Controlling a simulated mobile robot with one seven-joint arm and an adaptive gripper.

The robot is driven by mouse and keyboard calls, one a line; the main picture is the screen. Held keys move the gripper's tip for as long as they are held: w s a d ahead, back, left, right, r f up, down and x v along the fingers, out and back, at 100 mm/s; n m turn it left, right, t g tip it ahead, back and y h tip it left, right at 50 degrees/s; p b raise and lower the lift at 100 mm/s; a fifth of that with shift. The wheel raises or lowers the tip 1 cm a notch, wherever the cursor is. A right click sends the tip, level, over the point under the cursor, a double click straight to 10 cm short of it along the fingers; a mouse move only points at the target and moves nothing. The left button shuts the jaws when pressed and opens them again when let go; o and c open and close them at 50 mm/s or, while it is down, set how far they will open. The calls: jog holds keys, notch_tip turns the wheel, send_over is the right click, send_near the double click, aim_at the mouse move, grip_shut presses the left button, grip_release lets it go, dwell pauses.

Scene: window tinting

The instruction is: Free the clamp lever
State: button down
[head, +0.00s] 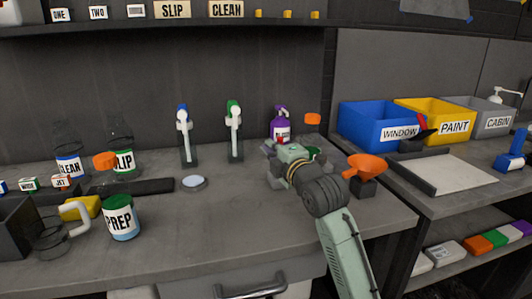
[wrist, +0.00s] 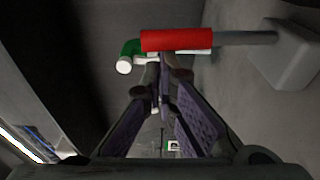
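In the wrist view, a red grip (wrist: 178,40) sits on a grey rod (wrist: 245,38) that joins a pale grey block (wrist: 288,52) on the right; this looks like the clamp lever. My gripper (wrist: 158,82) points at it from below in the picture. Its two purple-padded fingers stand apart with a narrow gap, and their tips are just below the red grip. I cannot tell whether they touch it. In the head view, my gripper (head: 284,153) is low over the bench in front of the purple bottle (head: 282,126), and my wrist hides most of the clamp.
A green and white piece (wrist: 130,55) lies beside the red grip's left end. The bench front (head: 230,220) is clear.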

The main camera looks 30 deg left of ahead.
jog(key=shift+w+d+r+m, duration=0.15)
jog(key=shift+w+d+m, duration=0.15)
jog(key=shift+m, duration=0.1)
jog(key=shift+s+d, duration=0.1)
dwell(0.5)
